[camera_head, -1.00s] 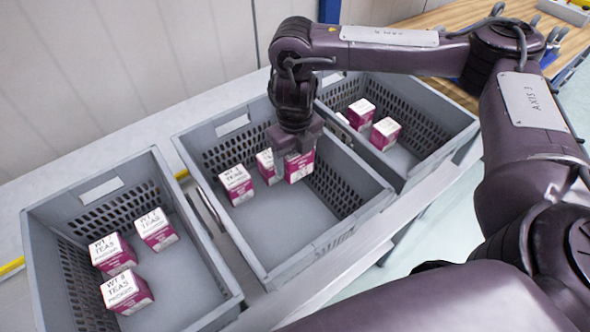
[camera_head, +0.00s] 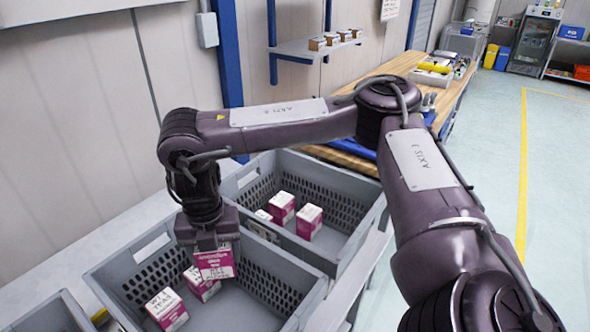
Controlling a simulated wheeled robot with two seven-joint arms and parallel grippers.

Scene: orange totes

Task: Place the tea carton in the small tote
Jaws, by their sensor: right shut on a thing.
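My right gripper (camera_head: 210,247) is shut on a white and magenta tea carton (camera_head: 216,267), pointing down over the middle grey tote (camera_head: 300,307). The held carton looks raised above the tote floor, its lettered face toward me. Its upper edge is hidden by the jaws. Two similar cartons, one partly behind the held carton (camera_head: 200,288) and one nearer (camera_head: 166,309), stand in that tote. The far grey tote (camera_head: 345,255) holds several similar cartons (camera_head: 309,222). Which tote is the small one I cannot tell. My left gripper is out of view.
A corner of another grey tote (camera_head: 55,312) shows at the lower left. The totes stand in a row on a pale bench along the wall. A wooden table (camera_head: 445,100) and a wall shelf (camera_head: 318,46) with small boxes lie beyond. Open floor is at the right.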

